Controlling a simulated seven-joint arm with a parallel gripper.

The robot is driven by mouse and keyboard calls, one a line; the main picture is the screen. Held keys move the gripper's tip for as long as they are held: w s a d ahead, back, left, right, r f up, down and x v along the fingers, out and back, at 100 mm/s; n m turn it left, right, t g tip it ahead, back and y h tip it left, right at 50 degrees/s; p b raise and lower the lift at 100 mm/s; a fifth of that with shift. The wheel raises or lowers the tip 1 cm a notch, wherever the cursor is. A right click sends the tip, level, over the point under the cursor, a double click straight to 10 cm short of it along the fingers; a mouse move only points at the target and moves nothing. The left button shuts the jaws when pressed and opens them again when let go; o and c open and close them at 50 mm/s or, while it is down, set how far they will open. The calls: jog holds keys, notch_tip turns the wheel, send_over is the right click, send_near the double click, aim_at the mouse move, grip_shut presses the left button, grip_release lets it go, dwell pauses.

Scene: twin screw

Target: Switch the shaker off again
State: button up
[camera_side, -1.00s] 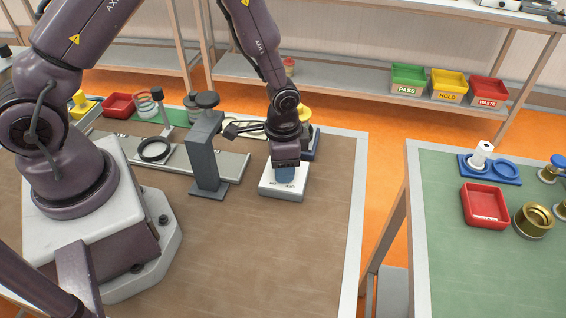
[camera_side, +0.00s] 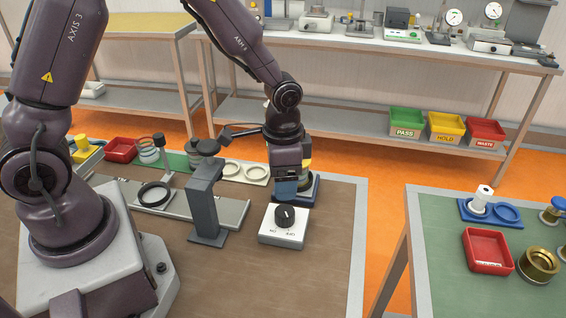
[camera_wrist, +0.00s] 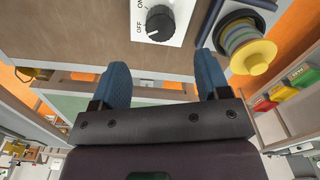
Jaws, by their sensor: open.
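A white switch box (camera_side: 283,228) with a black rotary knob (camera_side: 285,215) sits on the brown table. In the wrist view the box (camera_wrist: 175,30) carries the labels ON and OFF, and the white mark on the knob (camera_wrist: 160,20) points to the OFF side. My gripper (camera_side: 286,188) is above and behind the knob in the side view, apart from it. In the wrist view my gripper (camera_wrist: 163,66) has its blue fingers spread with nothing between them. Whether anything shakes cannot be told.
A blue base with a yellow spool (camera_wrist: 247,48) stands close to the box and my gripper. A dark grey post (camera_side: 206,200) stands left of the box. The table in front of the box is clear. A green-topped table (camera_side: 450,285) is across a gap at right.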

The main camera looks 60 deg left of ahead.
jog(key=shift+r, duration=1.65)
jog(key=s+a+r+n+t, duration=0.3)
jog(key=s+r+n+t, duration=0.2)
jog(key=s+r, duration=1)
jog(key=shift+s+a+r+t, duration=0.2)
jog(key=shift+r+t, duration=0.1)
jog(key=shift+r, duration=1.45)
